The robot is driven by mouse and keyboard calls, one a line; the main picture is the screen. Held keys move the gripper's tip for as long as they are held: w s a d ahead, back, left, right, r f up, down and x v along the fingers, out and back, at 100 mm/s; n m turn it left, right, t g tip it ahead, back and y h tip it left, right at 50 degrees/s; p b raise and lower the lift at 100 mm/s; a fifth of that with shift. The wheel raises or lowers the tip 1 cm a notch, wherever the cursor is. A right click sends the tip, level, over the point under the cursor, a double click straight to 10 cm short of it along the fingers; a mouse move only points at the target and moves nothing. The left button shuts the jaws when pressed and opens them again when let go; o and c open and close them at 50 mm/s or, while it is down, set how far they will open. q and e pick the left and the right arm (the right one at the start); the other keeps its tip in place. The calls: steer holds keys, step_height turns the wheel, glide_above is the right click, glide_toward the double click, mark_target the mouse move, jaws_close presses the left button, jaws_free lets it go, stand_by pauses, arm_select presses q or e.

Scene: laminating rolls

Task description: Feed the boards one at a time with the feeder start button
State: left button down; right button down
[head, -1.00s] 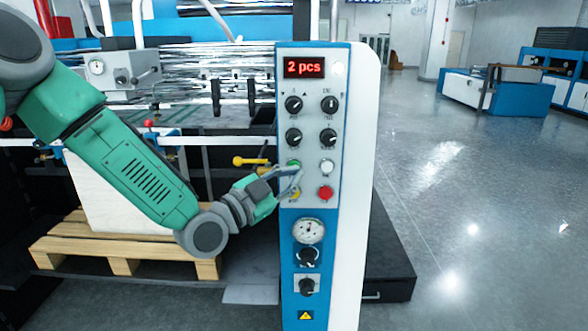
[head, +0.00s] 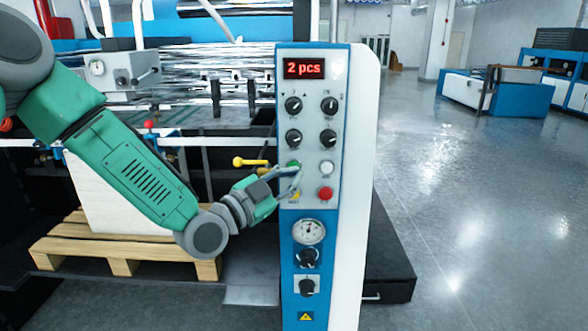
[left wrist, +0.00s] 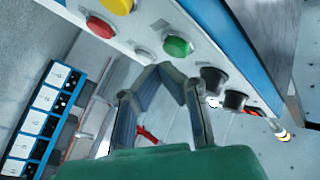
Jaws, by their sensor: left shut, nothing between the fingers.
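The control panel (head: 312,220) stands upright with a red display (head: 304,68) reading "2 pcs". A green button (head: 294,163) sits on its left side and also shows in the left wrist view (left wrist: 177,46). My left gripper (head: 296,172) is shut and empty, its fingertips at the panel face close to the green button. In the left wrist view my gripper's fingertips (left wrist: 165,70) are just below the green button; I cannot tell whether they touch it. White boards (head: 105,205) stand stacked on a wooden pallet (head: 120,252), partly behind my arm. My right gripper is not in view.
A white button (head: 327,168) and a red button (head: 325,193) are beside the green one, with a yellow one below, partly covered by my gripper. Black knobs (head: 294,105) sit above. Open floor (head: 470,220) lies to the right.

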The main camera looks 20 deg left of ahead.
arm_select(q)
steer(key=shift+w, duration=0.1)
steer(key=shift+w+a+r, duration=0.1)
steer(key=shift+w, duration=0.15)
stand_by(0.3)
steer(key=shift+w+a+b, duration=0.1)
steer(key=shift+w+b, duration=0.25)
steer(key=shift+w, duration=0.05)
stand_by(0.6)
steer(key=shift+s, duration=0.1)
steer(key=shift+s+d, duration=0.25)
steer(key=shift+s, duration=0.45)
